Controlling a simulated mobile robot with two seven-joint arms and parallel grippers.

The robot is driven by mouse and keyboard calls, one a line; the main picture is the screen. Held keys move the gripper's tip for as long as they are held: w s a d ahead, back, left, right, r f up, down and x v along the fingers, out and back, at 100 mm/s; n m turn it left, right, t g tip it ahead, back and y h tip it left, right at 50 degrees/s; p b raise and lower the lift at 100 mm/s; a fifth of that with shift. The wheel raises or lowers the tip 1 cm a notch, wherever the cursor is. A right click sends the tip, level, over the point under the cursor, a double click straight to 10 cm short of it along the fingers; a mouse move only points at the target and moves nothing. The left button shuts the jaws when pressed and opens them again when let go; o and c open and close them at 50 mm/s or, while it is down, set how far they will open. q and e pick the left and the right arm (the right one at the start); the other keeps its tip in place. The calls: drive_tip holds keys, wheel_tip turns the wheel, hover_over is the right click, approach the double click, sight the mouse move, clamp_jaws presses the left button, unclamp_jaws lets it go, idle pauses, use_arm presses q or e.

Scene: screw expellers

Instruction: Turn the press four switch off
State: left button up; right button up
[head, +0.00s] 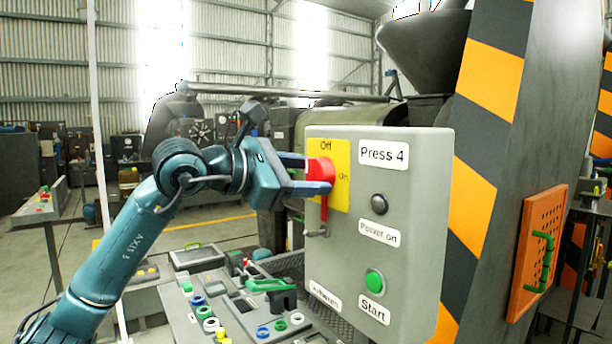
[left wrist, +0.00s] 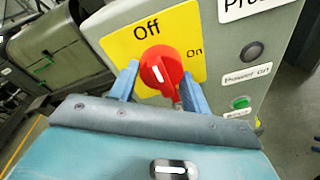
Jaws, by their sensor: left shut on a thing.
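The Press 4 box (head: 349,208) is a grey panel with a yellow plate (head: 341,157) marked Off and On. The switch is a round red knob (head: 322,172) on that plate. In the left wrist view the knob (left wrist: 160,68) has a short white mark on its face, pointing roughly up toward the word Off rather than toward On at the right. My left gripper (head: 312,176) comes from the left and is shut on the knob. In the left wrist view its two blue fingers (left wrist: 160,90) stand either side of the knob. My right gripper is not in view.
Below the plate is a small metal latch (head: 318,232). The box also has a dark Power on lamp (head: 379,204) and a green Start button (head: 375,281). A desk with several coloured buttons (head: 215,320) stands below left. A striped black and orange column (head: 480,150) rises at right.

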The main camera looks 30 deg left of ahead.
use_arm(q)
drive_tip(key=o, duration=1)
drive_tip(key=shift+c, duration=0.2)
drive_tip(key=b+v, duration=0.5)
drive_tip(key=v, duration=0.8)
drive_tip(key=shift+b, duration=0.4)
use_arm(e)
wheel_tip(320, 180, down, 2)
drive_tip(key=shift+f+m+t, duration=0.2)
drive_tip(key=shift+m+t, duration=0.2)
use_arm(q)
drive_tip(key=shift+s, duration=0.1)
